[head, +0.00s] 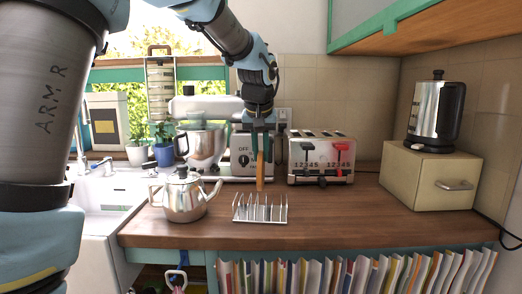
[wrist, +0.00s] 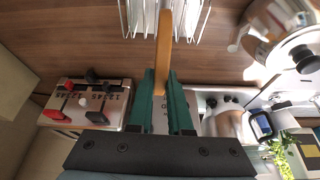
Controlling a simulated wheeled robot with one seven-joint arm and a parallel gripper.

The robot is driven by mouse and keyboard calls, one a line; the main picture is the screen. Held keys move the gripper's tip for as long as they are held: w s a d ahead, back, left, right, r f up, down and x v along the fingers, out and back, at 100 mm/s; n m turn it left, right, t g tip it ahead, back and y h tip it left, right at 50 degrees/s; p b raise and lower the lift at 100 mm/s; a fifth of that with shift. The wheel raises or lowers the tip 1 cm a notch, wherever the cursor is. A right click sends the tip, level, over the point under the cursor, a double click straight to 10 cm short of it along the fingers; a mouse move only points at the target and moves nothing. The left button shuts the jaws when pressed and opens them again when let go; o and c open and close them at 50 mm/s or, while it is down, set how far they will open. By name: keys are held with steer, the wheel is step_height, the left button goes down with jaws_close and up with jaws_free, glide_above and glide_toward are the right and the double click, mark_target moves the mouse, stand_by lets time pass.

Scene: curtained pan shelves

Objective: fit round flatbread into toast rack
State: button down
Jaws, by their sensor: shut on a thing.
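My gripper (head: 262,152) points down over the counter and is shut on the round flatbread (head: 260,172). The flatbread is orange-brown and hangs upright, seen nearly edge-on as a narrow strip. In the wrist view it juts out (wrist: 164,50) from between the green fingers (wrist: 161,84). The toast rack (head: 260,219) is a silver wire rack with several upright dividers, standing near the counter's front. In the head view, the flatbread's lower end is just above the rack's top. In the wrist view, the bread overlaps the rack's wires (wrist: 196,20); its depth relative to the slots is unclear.
A steel teapot (head: 184,200) stands close left of the rack. A toaster (head: 320,160), a stand mixer (head: 204,142) and a beige box (head: 430,178) with a kettle (head: 436,112) stand behind. Wooden counter (head: 335,215) right of the rack is clear.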

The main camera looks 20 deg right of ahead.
steer(key=shift+f, duration=0.7)
steer(key=shift+r+p, duration=0.15)
steer(key=shift+p, duration=0.6)
steer(key=shift+p, duration=0.45)
steer(key=shift+f, duration=0.4)
steer(key=shift+f, duration=0.2)
steer(key=shift+f+b, duration=1.8)
steer(key=shift+f, duration=0.45)
steer(key=shift+f, duration=0.3)
